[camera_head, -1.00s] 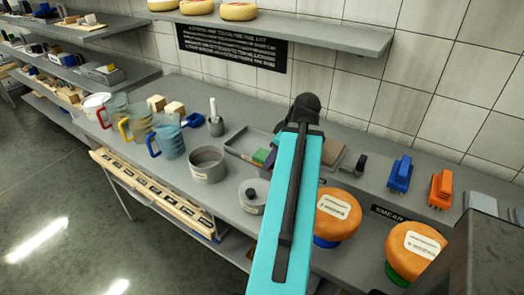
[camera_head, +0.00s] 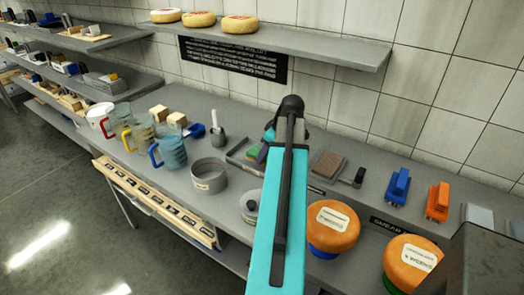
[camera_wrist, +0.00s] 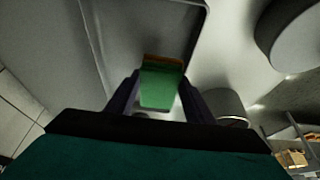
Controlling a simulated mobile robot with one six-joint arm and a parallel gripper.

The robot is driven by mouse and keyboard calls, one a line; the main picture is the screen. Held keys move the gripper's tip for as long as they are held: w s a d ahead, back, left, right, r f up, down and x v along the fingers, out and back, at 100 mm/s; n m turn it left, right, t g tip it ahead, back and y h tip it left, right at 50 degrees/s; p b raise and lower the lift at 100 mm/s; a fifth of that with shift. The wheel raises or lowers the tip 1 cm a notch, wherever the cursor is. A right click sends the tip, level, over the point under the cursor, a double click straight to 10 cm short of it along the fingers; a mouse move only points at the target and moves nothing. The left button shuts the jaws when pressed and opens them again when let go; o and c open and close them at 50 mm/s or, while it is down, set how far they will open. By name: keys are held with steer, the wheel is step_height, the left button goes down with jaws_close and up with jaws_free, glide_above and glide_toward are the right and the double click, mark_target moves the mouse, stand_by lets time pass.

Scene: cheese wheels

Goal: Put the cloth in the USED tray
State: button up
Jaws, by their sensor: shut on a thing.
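A green piece with a brown-orange far edge, which looks like the cloth (camera_wrist: 161,88), is between the two dark fingers of my gripper (camera_wrist: 160,96) in the wrist view. The fingers are shut on it. A grey shallow tray (camera_wrist: 132,35) lies beyond it; I cannot tell whether they touch. In the head view my turquoise arm hides the fingers. A grey tray (camera_head: 236,152) with a green item (camera_head: 254,153) shows just left of the arm; I cannot tell if this is the held piece. No USED label is readable.
Left of the arm stand a grey round pot (camera_head: 208,176), a lidded pot (camera_head: 250,203) and several jugs (camera_head: 170,148). A shelf (camera_head: 330,48) overhangs the back.

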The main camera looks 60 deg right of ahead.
steer(key=w+d, duration=0.1)
steer(key=w+d+p, duration=0.1)
steer(key=w+d, duration=0.1)
steer(key=w, duration=0.1)
steer(key=shift+w+d+f, duration=0.1)
steer(key=shift+d+f, duration=0.15)
steer(key=shift+d, duration=0.1)
steer(key=shift+f+p, duration=0.2)
steer(key=shift+p, duration=0.2)
steer(key=shift+f+p, duration=0.7)
steer(key=shift+f, duration=0.9)
steer(key=shift+f, duration=0.15)
steer(key=o, duration=0.9)
steer(key=shift+r, duration=0.25)
steer(key=shift+b+v, duration=1.5)
steer(key=shift+v, duration=4.4)
